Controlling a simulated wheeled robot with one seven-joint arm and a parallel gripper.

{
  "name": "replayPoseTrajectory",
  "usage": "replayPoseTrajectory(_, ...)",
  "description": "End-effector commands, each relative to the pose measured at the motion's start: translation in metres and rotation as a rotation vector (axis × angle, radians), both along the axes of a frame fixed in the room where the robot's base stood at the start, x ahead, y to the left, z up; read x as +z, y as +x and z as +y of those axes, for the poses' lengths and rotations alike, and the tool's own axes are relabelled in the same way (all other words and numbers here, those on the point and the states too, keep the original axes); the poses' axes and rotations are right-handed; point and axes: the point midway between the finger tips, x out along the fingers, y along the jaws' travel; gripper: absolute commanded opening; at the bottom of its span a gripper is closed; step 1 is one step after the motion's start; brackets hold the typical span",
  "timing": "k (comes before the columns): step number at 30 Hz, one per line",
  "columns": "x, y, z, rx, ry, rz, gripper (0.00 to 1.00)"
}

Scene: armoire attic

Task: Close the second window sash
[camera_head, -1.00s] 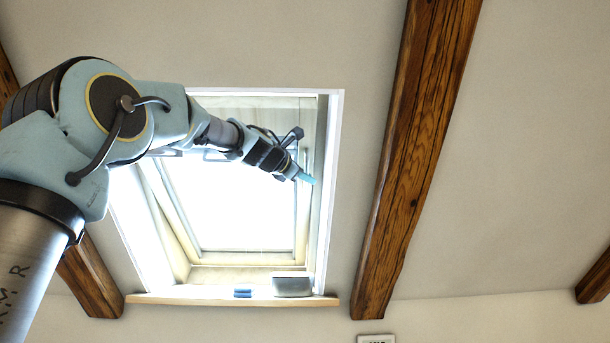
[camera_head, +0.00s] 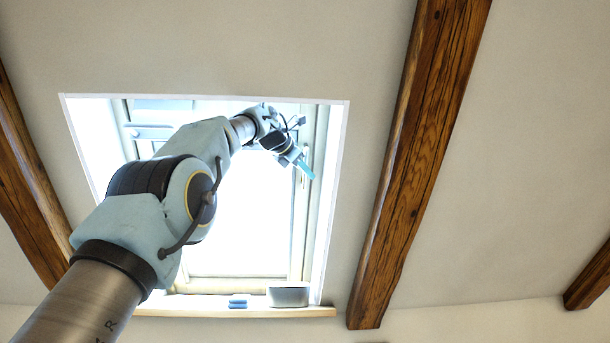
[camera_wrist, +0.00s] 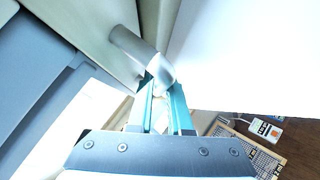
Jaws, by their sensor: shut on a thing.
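The roof window (camera_head: 345,150) is set in the sloped ceiling, with bright glass. The window sash (camera_head: 298,235) is a pale frame around that glass; its right bar stands close beside the right side of the opening. My arm covers much of the sash's left and middle. My gripper (camera_head: 306,168) is at the upper right of the sash. In the wrist view my gripper (camera_wrist: 162,88) has its teal fingers closed on a silver window handle (camera_wrist: 132,45), which projects from a pale frame bar. I cannot tell whether the sash is fully seated.
A sill (camera_head: 190,312) runs below the window and holds a grey box (camera_head: 288,297) and a small blue item (camera_head: 238,301). A wooden beam (camera_head: 415,170) runs right of the window, another (camera_head: 28,185) at left. Bare ceiling lies between.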

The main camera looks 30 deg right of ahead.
Motion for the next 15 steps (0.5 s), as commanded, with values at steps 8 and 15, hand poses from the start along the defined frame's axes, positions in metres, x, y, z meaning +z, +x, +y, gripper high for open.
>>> replayPoseTrajectory(8, 0.0058, -0.0001, 0.0033, 0.01, -0.002, 0.003, 0.0)
replayPoseTrajectory(15, 0.0077, -0.0007, 0.0035, 0.009, -0.005, 0.001, 0.27)
